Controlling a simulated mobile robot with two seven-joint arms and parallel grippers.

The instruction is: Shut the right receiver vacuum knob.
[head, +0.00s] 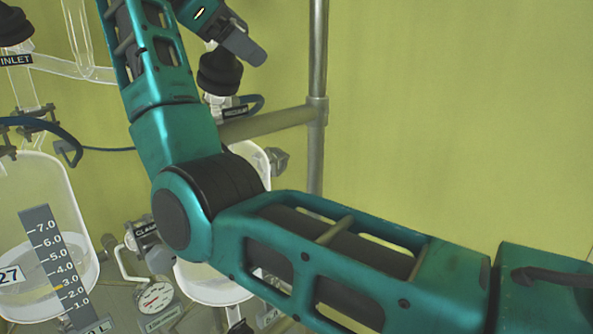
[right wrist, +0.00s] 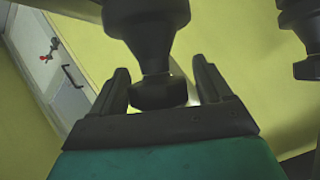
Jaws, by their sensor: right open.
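The black knob (head: 219,72) is on the right glass vessel's fitting in the head view, above a small dark label (head: 236,112) too small to read surely. In the right wrist view the black knob (right wrist: 152,50) is large, its narrow neck and lower end between the two fingers. My right gripper (head: 243,45) is at the top of the head view, close above and right of the knob. It is open, with one finger on each side of the knob in the wrist view. I cannot tell whether they touch. My left gripper is not in view.
A second black knob (head: 14,27) with an INLET label is at the far left. The left glass vessel (head: 60,190) has a scale. A metal frame post (head: 318,60) stands right of the knob. My right arm hides part of the right vessel (head: 205,287).

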